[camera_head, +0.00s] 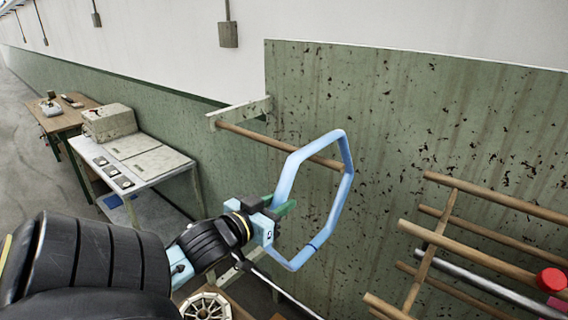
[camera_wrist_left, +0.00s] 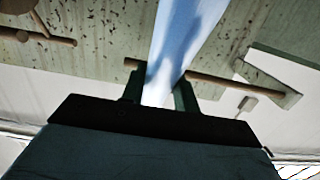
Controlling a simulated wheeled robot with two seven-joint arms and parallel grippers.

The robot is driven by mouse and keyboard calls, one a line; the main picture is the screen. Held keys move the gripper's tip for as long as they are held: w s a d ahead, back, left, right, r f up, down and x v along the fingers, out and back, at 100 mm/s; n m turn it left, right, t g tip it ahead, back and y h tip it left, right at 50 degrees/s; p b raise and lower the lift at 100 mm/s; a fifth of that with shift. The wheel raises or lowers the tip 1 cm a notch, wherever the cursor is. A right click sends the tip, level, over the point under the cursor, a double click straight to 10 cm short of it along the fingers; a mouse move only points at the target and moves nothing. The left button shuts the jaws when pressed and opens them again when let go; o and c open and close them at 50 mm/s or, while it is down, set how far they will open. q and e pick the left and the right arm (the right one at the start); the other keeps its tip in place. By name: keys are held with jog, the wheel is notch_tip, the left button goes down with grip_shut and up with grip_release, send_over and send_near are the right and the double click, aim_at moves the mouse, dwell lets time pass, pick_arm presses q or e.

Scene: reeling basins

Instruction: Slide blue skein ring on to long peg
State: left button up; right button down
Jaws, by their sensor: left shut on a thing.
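The blue skein ring (camera_head: 281,187) is a pale blue angular loop, held tilted up in the air. My left gripper (camera_head: 278,212) is shut on its lower left side. In the left wrist view the ring (camera_wrist_left: 182,35) rises from between the fingers of the gripper (camera_wrist_left: 159,95). The long peg (camera_head: 250,135) is a wooden rod on a wall bracket. The ring's left side crosses in front of it, and its free end shows within the loop near the right side. I cannot tell whether it passes through. The peg (camera_wrist_left: 215,82) also lies behind the ring in the wrist view. My right gripper is out of view.
A wooden rack (camera_head: 433,240) with several rods, a metal bar (camera_head: 470,276) and a red knob (camera_head: 551,280) stands at the right. A white table (camera_head: 150,160) with a grey box (camera_head: 108,122) is at the left. The green wall panel (camera_head: 400,130) stands behind the peg.

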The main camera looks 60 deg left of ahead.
pick_arm(q)
jog(key=shift+a, duration=0.1)
jog(key=s+a, duration=0.1)
jog(key=a, duration=0.5)
jog(key=shift+s+a, duration=0.35)
jog(key=shift+s, duration=0.05)
dwell(0.5)
jog(key=a, duration=0.2)
jog(key=s+a, duration=0.1)
jog(key=a, duration=0.1)
dwell(0.6)
jog(key=shift+d+f, duration=0.1)
jog(key=shift+f, duration=0.65)
dwell(0.4)
jog(key=o, duration=1.4)
